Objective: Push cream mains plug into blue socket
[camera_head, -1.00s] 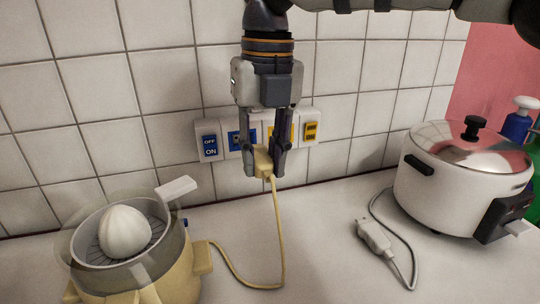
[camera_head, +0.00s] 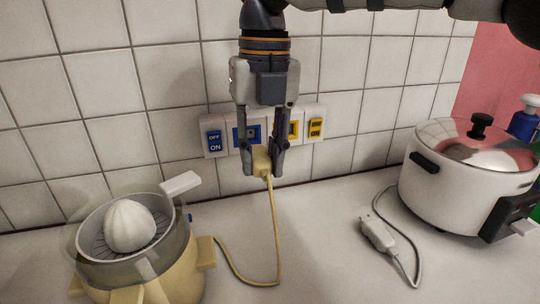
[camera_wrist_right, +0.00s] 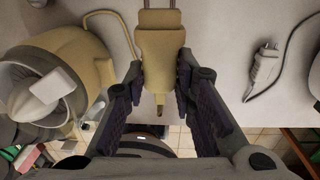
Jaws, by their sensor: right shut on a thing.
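The cream mains plug (camera_head: 262,161) is held between the fingers of my right gripper (camera_head: 263,172), which points down in front of the wall panel. In the right wrist view the cream plug (camera_wrist_right: 160,55) sits between the fingers, its metal pins at the top edge, pointing away from the gripper, apart from any socket in sight. The blue socket (camera_head: 240,134) is on the panel, up and left of the plug, partly hidden by a finger. My left gripper is not in view.
A yellow socket (camera_head: 294,126) is right of the blue one, with a blue switch (camera_head: 214,141) and a yellow switch (camera_head: 315,128) at the ends. A cream juicer (camera_head: 180,275) stands left. A white cooker (camera_head: 450,195) and a grey-white plug (camera_head: 376,232) are right.

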